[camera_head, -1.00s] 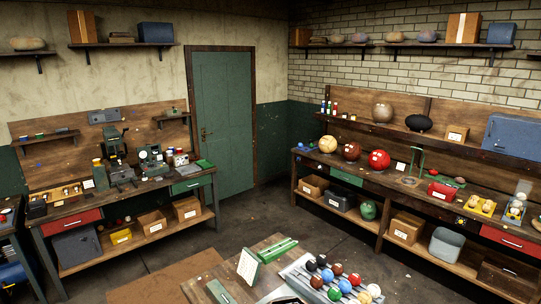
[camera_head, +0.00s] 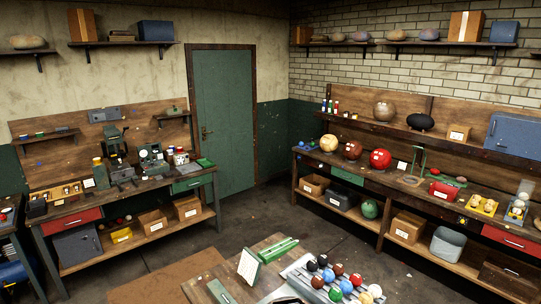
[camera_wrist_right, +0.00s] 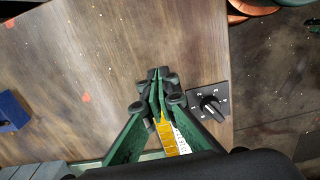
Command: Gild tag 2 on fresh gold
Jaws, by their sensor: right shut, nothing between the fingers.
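My right gripper (camera_wrist_right: 158,80) is shut and empty in the right wrist view, its fingertips together over a brown wooden surface. A yellow strip with dark marks (camera_wrist_right: 168,138), beside a white printed strip, shows between the green finger links, nearer the wrist. I cannot tell whether it is the gold. A black dial (camera_wrist_right: 209,104) with numbers around it lies just right of the fingers, apart from them. Two machines, one dark (camera_head: 113,143) and one green-grey (camera_head: 152,158), stand on the left workbench in the head view. I cannot make out tag 2. My left gripper is not in view.
The right workbench (camera_head: 362,178) carries large balls, a green frame and yellow holders. A low table in front holds a white card (camera_head: 249,266) and a rack of coloured balls (camera_head: 333,276). A blue block (camera_wrist_right: 12,110) lies left in the wrist view.

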